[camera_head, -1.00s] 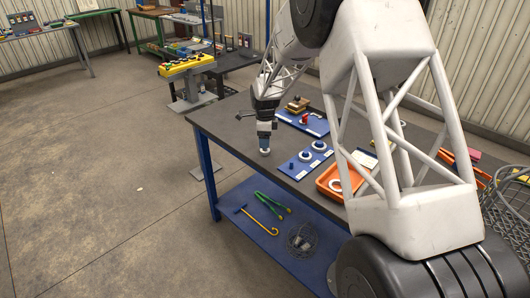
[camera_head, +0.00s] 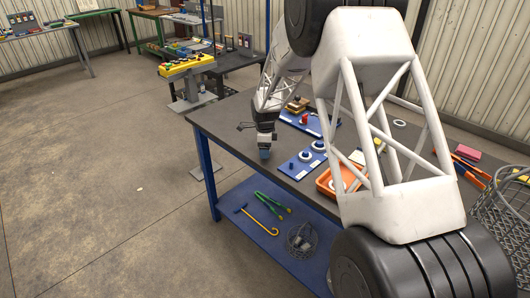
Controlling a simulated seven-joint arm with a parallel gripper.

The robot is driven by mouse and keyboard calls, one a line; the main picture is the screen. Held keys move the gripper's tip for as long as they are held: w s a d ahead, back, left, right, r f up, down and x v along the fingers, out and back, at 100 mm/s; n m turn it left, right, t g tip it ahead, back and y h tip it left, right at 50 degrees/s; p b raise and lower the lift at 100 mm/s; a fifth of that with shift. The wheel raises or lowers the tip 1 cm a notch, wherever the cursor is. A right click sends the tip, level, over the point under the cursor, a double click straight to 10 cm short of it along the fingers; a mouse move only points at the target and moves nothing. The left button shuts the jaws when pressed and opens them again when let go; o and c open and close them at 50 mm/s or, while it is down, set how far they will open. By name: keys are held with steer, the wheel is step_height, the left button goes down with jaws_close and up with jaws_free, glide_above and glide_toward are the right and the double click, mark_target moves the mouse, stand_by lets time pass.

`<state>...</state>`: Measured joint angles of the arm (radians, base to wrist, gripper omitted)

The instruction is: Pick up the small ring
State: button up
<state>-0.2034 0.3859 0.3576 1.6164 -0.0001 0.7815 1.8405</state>
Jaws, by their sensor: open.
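Several white rings are in view, and I cannot tell which is the small ring. One white ring (camera_head: 318,145) sits around a blue peg on a blue board (camera_head: 285,171). Another ring-like piece (camera_head: 305,156) is beside it on the board, and a bare blue peg (camera_head: 292,165) stands near the front. A white ring (camera_head: 399,123) lies loose on the dark table (camera_head: 235,119) farther back. A pale ring (camera_head: 336,185) shows in the orange tray (camera_head: 323,181). My gripper (camera_head: 265,155) points down left of the blue board, open and apart from the rings. Its fingertips are small and blurred.
My large arm link covers much of the right side of the table. A second blue board (camera_head: 310,123) with small parts lies farther back. A wire basket (camera_head: 503,212) stands at the right. Tools lie on the blue lower shelf (camera_head: 249,233). The table's left corner is clear.

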steer(key=c, duration=1.1)
steer(key=shift+o, duration=0.2)
steer(key=shift+r, duration=0.1)
steer(key=shift+r, duration=0.8)
steer(key=shift+s+r, duration=0.15)
steer(key=shift+r, duration=0.8)
steer(key=s+d+r, duration=0.1)
steer(key=s+d, duration=0.2)
steer(key=s, duration=1.2)
steer(key=shift+s+r, duration=0.15)
steer(key=shift+s, duration=0.05)
steer(key=shift+d, duration=0.1)
steer(key=w+d+r, duration=0.1)
steer(key=d, duration=0.1)
steer(key=w+d+r, duration=0.1)
steer(key=w+d, duration=0.3)
steer(key=shift+w+d+r, duration=0.1)
steer(key=shift+d+r, duration=0.2)
steer(key=shift+r, duration=0.1)
